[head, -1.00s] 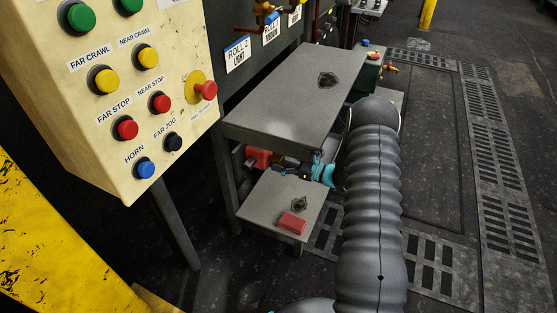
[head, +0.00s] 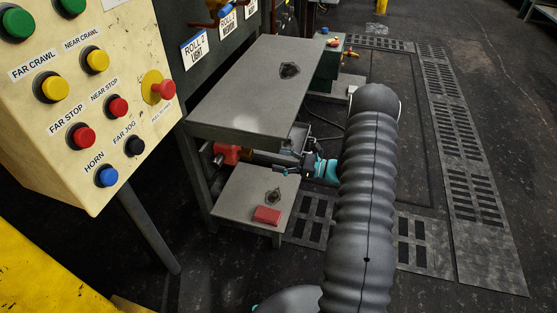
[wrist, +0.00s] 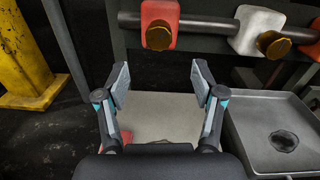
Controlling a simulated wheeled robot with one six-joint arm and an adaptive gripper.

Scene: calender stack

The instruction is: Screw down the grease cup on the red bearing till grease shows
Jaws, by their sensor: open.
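The red bearing (wrist: 160,14) sits on a dark horizontal shaft at the top of the wrist view, with a brass grease cup (wrist: 158,37) on its near face. In the head view the red bearing (head: 228,152) shows under the table top, partly hidden. My gripper (wrist: 161,82) is open and empty, its fingers below and apart from the cup. In the head view my gripper (head: 284,161) is beside the table's open side, right of the bearing. I cannot tell whether grease shows at the cup.
A grey tray (wrist: 245,125) is at lower right. A red block (head: 267,215) lies on the lower shelf (head: 238,203). A button panel (head: 40,150) stands left.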

